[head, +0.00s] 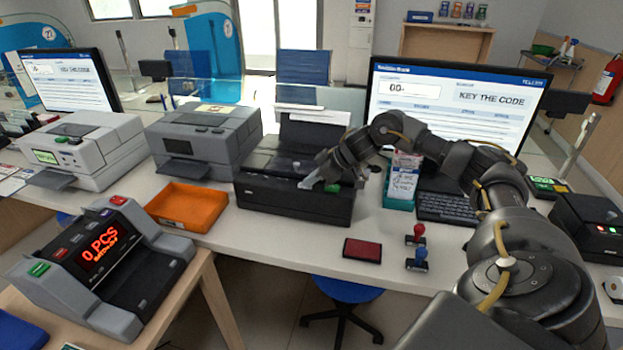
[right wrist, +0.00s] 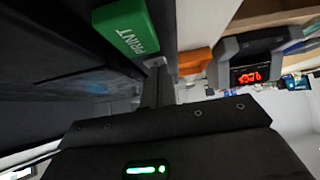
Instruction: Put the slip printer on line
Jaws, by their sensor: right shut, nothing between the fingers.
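A black printer (head: 293,200), which looks like the slip printer, stands on the counter at the middle of the head view. A white sheet stands up at its back. My right gripper (head: 309,183) is shut and empty, low over the printer's front top, just left of the button. I cannot tell whether its tips touch the printer. My left gripper is not in view.
An orange tray (head: 187,207) and a grey machine (head: 205,140) lie left of the printer. A red pad (head: 362,250) and two stamps stand in front right. A teal holder (head: 402,185), keyboard (head: 447,208) and monitor (head: 455,100) are to the right. A note counter (head: 105,262) is at front left.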

